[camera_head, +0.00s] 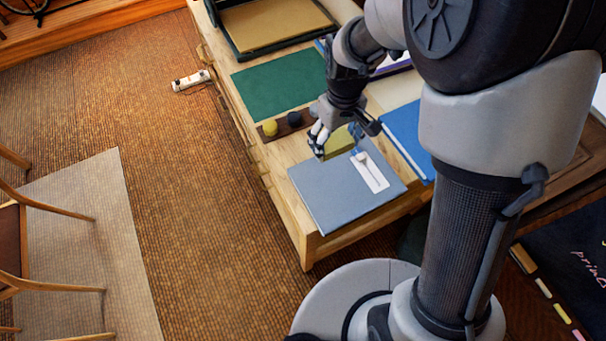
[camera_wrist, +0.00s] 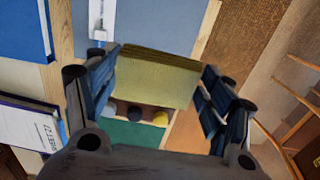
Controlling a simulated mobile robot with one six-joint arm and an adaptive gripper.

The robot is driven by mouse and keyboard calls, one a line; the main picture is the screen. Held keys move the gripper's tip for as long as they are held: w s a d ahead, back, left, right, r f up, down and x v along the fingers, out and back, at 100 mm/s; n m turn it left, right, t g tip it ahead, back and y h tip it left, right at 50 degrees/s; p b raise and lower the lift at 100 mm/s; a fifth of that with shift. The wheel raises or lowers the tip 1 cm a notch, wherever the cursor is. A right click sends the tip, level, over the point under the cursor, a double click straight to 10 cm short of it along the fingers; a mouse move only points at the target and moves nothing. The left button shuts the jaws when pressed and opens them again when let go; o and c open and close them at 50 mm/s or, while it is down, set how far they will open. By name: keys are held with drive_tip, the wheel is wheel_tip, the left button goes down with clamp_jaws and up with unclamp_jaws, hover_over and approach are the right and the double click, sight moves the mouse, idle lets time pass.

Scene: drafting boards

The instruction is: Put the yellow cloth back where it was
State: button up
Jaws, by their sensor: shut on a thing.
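The yellow cloth (camera_head: 338,144) is a folded olive-yellow block between the fingers of my gripper (camera_head: 336,138). In the wrist view the cloth (camera_wrist: 158,82) spans the space between the two fingers of my gripper (camera_wrist: 161,76), with a layered edge toward the top. My gripper is shut on it. In the head view the cloth appears at the far edge of a blue-grey board (camera_head: 325,198). I cannot tell whether it touches the board or the table.
A white slide-like piece (camera_head: 371,176) lies on the blue-grey board. A dark wooden strip (camera_head: 285,127) with a yellow ball (camera_head: 270,128) and a dark ball (camera_head: 294,118) lies beyond, before a green mat (camera_head: 281,86). A blue book (camera_head: 408,137) lies to the right.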

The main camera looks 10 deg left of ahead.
sight(328, 185)
wheel_tip(328, 185, down, 20)
drive_tip(key=b, duration=0.5)
drive_tip(key=shift+b, duration=0.35)
drive_tip(key=shift+f, duration=0.15)
drive_tip(key=o, duration=1)
drive_tip(key=shift+c, duration=0.2)
wheel_tip(328, 185, up, 13)
drive_tip(key=p, duration=0.4)
drive_tip(key=shift+f, duration=0.2)
